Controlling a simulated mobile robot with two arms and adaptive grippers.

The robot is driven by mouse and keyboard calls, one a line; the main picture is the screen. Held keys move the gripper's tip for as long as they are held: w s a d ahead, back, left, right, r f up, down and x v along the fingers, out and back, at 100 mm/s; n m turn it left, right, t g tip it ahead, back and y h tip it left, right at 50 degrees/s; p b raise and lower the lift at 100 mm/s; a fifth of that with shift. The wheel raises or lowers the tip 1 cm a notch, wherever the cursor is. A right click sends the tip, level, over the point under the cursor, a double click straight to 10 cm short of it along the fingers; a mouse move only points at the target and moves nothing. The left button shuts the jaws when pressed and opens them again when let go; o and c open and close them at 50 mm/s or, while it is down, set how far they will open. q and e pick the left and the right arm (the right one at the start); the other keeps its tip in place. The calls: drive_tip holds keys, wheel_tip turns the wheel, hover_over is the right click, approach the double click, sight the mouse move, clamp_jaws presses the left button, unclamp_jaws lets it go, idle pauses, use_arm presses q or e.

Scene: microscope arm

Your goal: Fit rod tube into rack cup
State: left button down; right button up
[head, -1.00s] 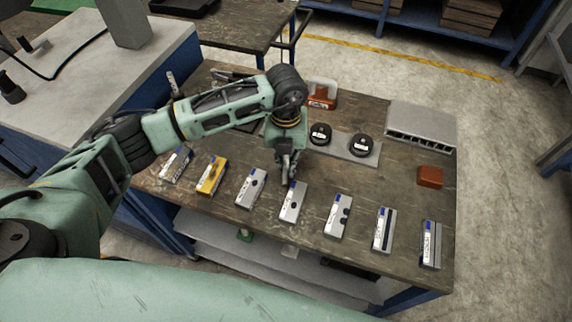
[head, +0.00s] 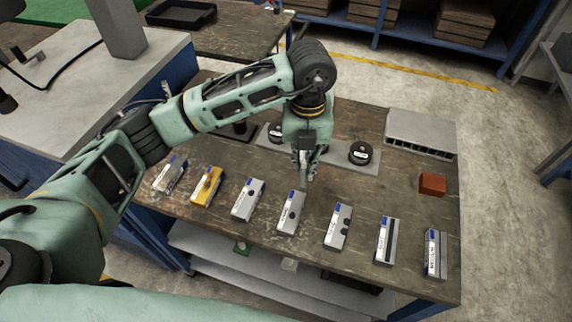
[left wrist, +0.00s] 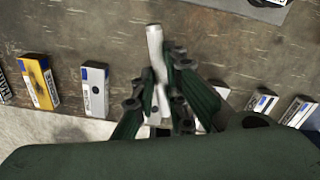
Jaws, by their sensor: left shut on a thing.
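My left gripper (head: 305,168) is above the middle of the wooden bench, between the row of labelled boxes and the grey plate (head: 333,153). In the left wrist view the gripper (left wrist: 165,103) is shut on a pale grey rod tube (left wrist: 154,48), whose far end sticks out beyond the fingers. In the head view the tube is hardly distinguishable from the fingers. Two black round cups, one at the right (head: 360,152) and one at the left (head: 276,133), stand on the plate, which my arm partly covers. I cannot tell which is the rack cup. My right gripper is not in view.
Several labelled boxes line the bench's front, including a yellow one (head: 207,186) and a grey one (head: 291,212). A slotted grey block (head: 420,133) and a red-orange block (head: 432,184) are at the right. Bare wood lies between plate and boxes.

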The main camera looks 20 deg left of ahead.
use_arm(q)
drive_tip(key=s+d+r+b, duration=0.1)
drive_tip(key=s+d+r, duration=0.1)
drive_tip(key=d+r, duration=0.3)
drive_tip(key=s+a+r+n, duration=0.1)
drive_tip(key=s+a+n, duration=0.2)
drive_tip(key=a+n, duration=0.4)
drive_tip(key=s+a+r+n, duration=0.1)
drive_tip(key=s+a+n, duration=0.2)
drive_tip(key=n, duration=2.3)
drive_tip(key=a, duration=0.4)
drive_tip(key=shift+s+a+r, duration=0.15)
drive_tip(key=shift+a+r, duration=0.05)
drive_tip(key=shift+r, duration=0.05)
